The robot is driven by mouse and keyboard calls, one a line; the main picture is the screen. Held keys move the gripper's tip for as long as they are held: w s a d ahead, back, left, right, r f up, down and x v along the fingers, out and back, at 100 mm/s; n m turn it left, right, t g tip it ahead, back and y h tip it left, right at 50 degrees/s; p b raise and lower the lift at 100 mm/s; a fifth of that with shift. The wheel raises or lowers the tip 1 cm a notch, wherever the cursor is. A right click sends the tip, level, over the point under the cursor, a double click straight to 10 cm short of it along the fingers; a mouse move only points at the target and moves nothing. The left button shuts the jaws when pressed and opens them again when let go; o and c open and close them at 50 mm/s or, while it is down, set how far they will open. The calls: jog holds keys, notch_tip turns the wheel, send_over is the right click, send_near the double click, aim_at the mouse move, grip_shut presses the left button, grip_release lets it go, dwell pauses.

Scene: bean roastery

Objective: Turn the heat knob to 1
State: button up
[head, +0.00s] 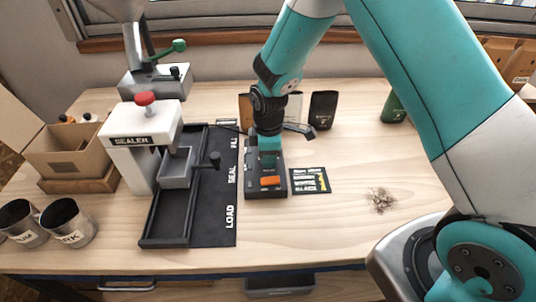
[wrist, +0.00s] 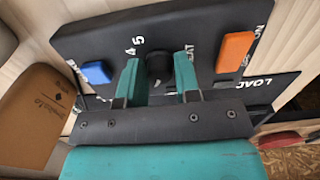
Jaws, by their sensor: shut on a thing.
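The heat knob (wrist: 159,66) is a round black knob on a black control panel (wrist: 205,35). In the wrist view, the white numbers 4 and 5 show to its left and part of the word HEAT to its right. My gripper (wrist: 159,82) has its two teal fingers on either side of the knob and is shut on it. The other dial numbers and the knob's pointer are not clearly visible. In the head view, my gripper (head: 268,158) reaches down onto the panel (head: 254,188) and hides the knob.
An orange switch (wrist: 235,50) and a blue button (wrist: 97,72) flank the knob. A black card (head: 310,181) lies right of the panel. The sealer (head: 140,140) and black tray (head: 165,215) stand left. A pile of chaff (head: 380,198) lies right.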

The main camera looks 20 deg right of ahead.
dwell(0.3)
jog(key=o, duration=0.9)
jog(key=shift+r, duration=0.1)
notch_tip(320, 180, up, 17)
jog(key=b, duration=0.2)
jog(key=shift+r, duration=0.15)
jog(key=s+a+r+m+y, duration=0.2)
jog(key=s+r+m, duration=0.1)
jog(key=s, duration=0.9)
jog(key=s+a+r+m+y, duration=0.2)
jog(key=s+m, duration=0.2)
jog(key=s, duration=0.8)
jog(key=shift+s+a+r+m, duration=0.3)
jog(key=shift+s+a+r, duration=0.05)
jog(key=shift+s+r, duration=0.05)
